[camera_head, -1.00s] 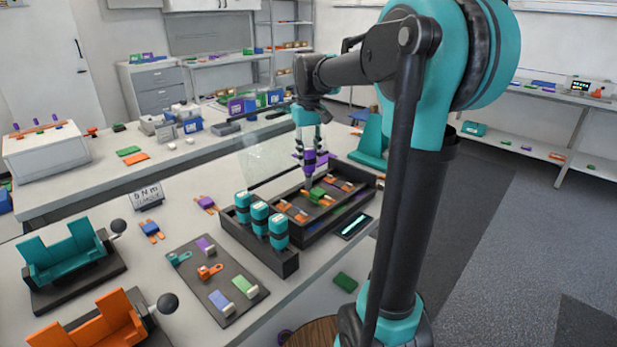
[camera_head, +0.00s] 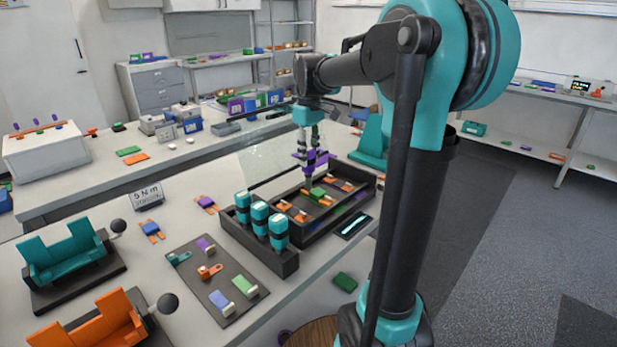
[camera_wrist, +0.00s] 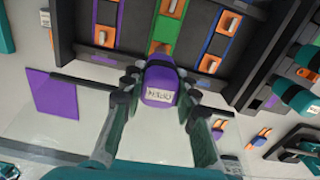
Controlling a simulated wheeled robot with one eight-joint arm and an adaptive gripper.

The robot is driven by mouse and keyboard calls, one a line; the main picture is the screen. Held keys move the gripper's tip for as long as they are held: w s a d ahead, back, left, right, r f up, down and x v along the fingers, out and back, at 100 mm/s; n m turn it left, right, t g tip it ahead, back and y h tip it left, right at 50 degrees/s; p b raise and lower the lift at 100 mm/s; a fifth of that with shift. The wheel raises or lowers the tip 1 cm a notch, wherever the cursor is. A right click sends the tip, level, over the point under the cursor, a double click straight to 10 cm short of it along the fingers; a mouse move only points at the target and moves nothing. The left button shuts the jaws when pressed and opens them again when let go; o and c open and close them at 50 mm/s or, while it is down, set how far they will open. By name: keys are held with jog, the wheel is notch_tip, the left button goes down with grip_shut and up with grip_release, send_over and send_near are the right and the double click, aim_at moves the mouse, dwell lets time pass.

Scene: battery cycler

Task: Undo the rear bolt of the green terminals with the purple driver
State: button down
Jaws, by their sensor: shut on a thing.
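My gripper (camera_wrist: 158,98) is shut on the purple driver (camera_wrist: 160,82), seen from above in the wrist view with a white label on its end. In the head view the purple driver (camera_head: 311,160) hangs below my gripper (camera_head: 312,150), roughly upright over the dark tray. The green block with the terminals (camera_head: 317,194) sits in the tray (camera_head: 262,193) right by the driver's lower end. In the wrist view the green strip (camera_wrist: 166,32) runs up from the driver with an orange piece at its far end. The driver's tip and the rear bolt are hidden or too small to make out.
Several teal drivers (camera_head: 260,218) stand in a rack at the tray's left front. A clear panel (camera_head: 270,156) stands behind the tray. A dark mat (camera_head: 199,287) with coloured parts lies front left. Teal (camera_head: 62,258) and orange (camera_head: 105,328) fixtures stand further left.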

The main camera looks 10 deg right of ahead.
jog(key=shift+n, duration=0.5)
jog(key=shift+r, duration=3.05)
